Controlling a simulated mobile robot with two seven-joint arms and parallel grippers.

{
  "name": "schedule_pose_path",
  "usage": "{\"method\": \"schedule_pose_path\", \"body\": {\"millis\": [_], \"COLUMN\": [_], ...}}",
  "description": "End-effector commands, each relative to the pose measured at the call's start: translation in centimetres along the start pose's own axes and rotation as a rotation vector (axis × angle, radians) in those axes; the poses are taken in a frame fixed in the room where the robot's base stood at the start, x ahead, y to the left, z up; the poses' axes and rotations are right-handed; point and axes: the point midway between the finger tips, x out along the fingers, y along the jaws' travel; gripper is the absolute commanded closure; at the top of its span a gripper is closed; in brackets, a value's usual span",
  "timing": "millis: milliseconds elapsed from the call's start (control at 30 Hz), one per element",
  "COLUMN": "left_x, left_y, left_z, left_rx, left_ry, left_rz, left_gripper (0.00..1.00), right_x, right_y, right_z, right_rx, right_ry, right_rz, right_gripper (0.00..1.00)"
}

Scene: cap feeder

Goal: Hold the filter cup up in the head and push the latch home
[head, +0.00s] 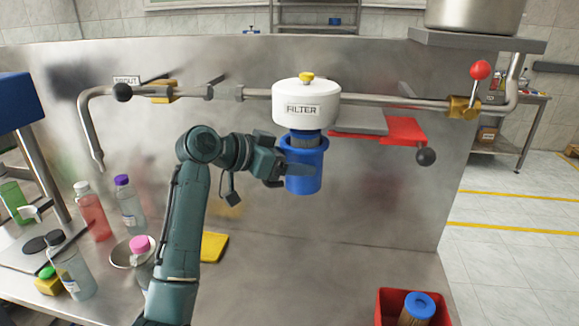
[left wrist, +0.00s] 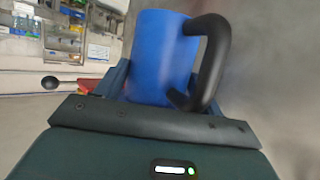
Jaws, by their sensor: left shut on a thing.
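The white filter head (head: 307,103), labelled FILTER with a yellow knob on top, sits on the pipe. The blue filter cup (head: 305,178) is upright directly below it; a grey ribbed cartridge (head: 304,139) shows between head and cup rim. My left gripper (head: 288,168) is shut on the cup from the left. In the left wrist view the cup (left wrist: 158,55) and its black handle (left wrist: 214,60) show between the fingers. A red bar with a black ball knob (head: 426,157), apparently the latch, sticks out right of the head. My right gripper is not in view.
A red bin (head: 384,310) with a blue-topped cartridge (head: 419,306) stands lower right. Several bottles, a metal bowl (head: 122,254) and a yellow cloth (head: 214,246) lie at left. A red-knobbed valve (head: 480,70) is at right. The steel counter's middle is clear.

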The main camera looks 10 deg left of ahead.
Motion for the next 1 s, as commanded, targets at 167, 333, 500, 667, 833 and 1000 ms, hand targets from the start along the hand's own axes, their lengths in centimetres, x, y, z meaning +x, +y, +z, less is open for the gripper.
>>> {"method": "schedule_pose_path", "body": {"millis": [167, 333, 500, 667, 833, 1000], "left_x": [0.5, 0.2, -0.2, -0.5, -0.8, -0.9], "left_y": [-0.8, -1.0, -0.9, -0.9, -0.9, -0.9], "left_z": [-0.7, -1.7, -2.7, -3.4, -4.0, -4.5], "left_rx": [0.001, 0.002, 0.001, 0.003, 0.002, 0.003], "left_ry": [0.003, 0.003, 0.004, 0.004, 0.003, 0.002], "left_rz": [0.0, -0.001, 0.0, -0.001, -0.001, -0.001], "left_gripper": [0.58, 0.58, 0.58, 0.58, 0.58, 0.58], "right_x": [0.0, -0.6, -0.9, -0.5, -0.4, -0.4], "right_y": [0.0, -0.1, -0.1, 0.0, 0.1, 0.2], "right_z": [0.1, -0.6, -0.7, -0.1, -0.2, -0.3], "right_rx": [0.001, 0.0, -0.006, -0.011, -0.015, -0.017], "right_ry": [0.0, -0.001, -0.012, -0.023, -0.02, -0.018], "right_rz": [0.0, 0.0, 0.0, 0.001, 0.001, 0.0], "right_gripper": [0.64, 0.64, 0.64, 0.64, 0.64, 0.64]}}
